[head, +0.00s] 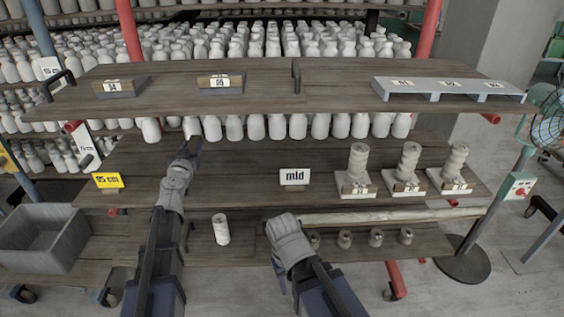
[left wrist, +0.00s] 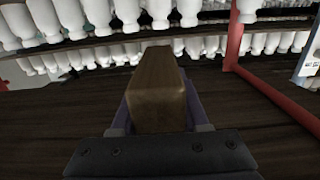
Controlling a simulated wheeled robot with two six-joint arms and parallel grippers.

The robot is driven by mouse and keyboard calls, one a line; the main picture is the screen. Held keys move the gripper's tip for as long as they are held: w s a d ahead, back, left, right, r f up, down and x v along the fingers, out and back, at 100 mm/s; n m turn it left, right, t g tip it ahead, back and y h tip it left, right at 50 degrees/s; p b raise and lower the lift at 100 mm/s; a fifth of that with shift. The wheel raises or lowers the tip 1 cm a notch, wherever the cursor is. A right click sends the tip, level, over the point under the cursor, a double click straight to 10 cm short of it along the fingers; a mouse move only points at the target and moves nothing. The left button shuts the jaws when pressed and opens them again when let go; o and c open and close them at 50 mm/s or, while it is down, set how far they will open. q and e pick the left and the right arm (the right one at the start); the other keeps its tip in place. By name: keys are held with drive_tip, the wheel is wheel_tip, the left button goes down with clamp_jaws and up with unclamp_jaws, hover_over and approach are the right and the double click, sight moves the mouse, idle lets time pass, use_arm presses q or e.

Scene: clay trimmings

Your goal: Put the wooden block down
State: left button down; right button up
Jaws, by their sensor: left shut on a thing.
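The wooden block (left wrist: 160,88) is brown and long, and it fills the space between the fingers in the left wrist view. My left gripper (head: 187,151) is shut on it, above the dark middle shelf (head: 240,165), near the row of white bottles. In the head view the block is mostly hidden by the gripper. Two labelled wooden blocks, one at the left (head: 120,88) and one further right (head: 221,85), lie on the top shelf (head: 260,90). My right arm is low at the front centre; its fingertips are not clear.
A yellow tag (head: 108,180) and a white "mid" card (head: 294,176) stand on the middle shelf. Several twisted clay pieces stand on labelled bases at right. A pale rack (head: 450,89) is on the top shelf. A grey bin (head: 42,238) stands at lower left. A white cylinder (head: 221,229) stands on the lower shelf.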

use_arm(q)
wheel_tip(320, 180, down, 4)
drive_tip(key=shift+r+b, duration=0.1)
drive_tip(key=shift+b, duration=1.1)
use_arm(e)
wheel_tip(320, 180, down, 4)
drive_tip(key=shift+w+r, duration=0.15)
drive_tip(key=shift+r, duration=0.05)
use_arm(q)
drive_tip(key=b, duration=0.6)
hover_over(201, 186)
wheel_tip(201, 186, down, 6)
drive_tip(key=shift+f, duration=0.1)
use_arm(e)
wheel_tip(201, 186, down, 6)
drive_tip(key=shift+f, duration=0.15)
use_arm(q)
wheel_tip(201, 186, down, 4)
drive_tip(key=b, duration=0.3)
drive_tip(key=shift+r+b, duration=0.2)
drive_tip(key=shift+b, duration=0.2)
use_arm(e)
wheel_tip(201, 186, down, 4)
drive_tip(key=shift+r, duration=0.15)
